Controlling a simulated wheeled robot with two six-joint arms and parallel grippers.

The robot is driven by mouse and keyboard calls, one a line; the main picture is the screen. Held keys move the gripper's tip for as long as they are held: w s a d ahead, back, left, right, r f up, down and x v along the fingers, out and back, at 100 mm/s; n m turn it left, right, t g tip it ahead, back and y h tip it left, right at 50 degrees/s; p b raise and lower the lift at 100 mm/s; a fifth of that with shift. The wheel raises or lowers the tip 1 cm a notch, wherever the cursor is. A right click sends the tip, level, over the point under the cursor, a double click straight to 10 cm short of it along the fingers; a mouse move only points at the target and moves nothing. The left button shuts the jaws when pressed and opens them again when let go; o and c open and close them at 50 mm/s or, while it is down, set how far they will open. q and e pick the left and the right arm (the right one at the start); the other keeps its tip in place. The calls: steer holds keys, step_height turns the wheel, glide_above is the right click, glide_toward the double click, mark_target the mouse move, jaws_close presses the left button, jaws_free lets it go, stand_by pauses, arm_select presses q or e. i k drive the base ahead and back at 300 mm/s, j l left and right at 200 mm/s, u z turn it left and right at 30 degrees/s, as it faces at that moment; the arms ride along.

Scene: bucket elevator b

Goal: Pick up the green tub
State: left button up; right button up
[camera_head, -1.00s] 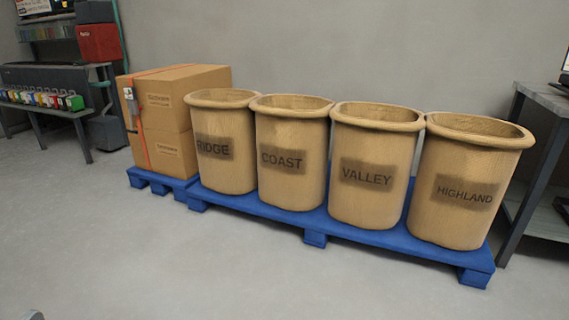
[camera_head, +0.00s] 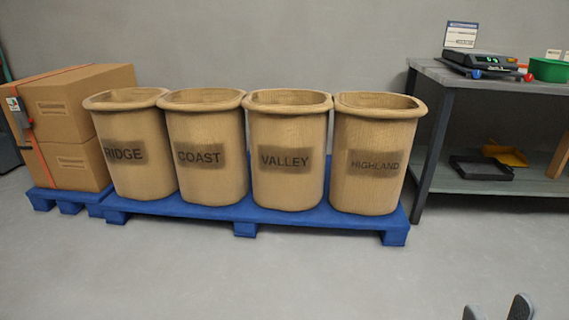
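The green tub (camera_head: 549,69) is on the grey workbench at the right edge of the view, partly cut off by the frame. My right gripper (camera_head: 497,309) shows only by its fingertips at the bottom right. The fingers are apart with floor visible between them, and nothing shows in the gap. It is well below the tub in the picture and apart from it. My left gripper is not in view.
The workbench (camera_head: 490,84) also bears a scale (camera_head: 483,64). Its lower shelf holds a black tray (camera_head: 481,168) and a yellow scoop (camera_head: 506,155). Several labelled tan bins stand on a blue pallet (camera_head: 245,212) beside stacked cartons (camera_head: 70,115). The front floor is clear.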

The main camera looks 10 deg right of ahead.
mark_target(555, 71)
steer(key=z, duration=1.75)
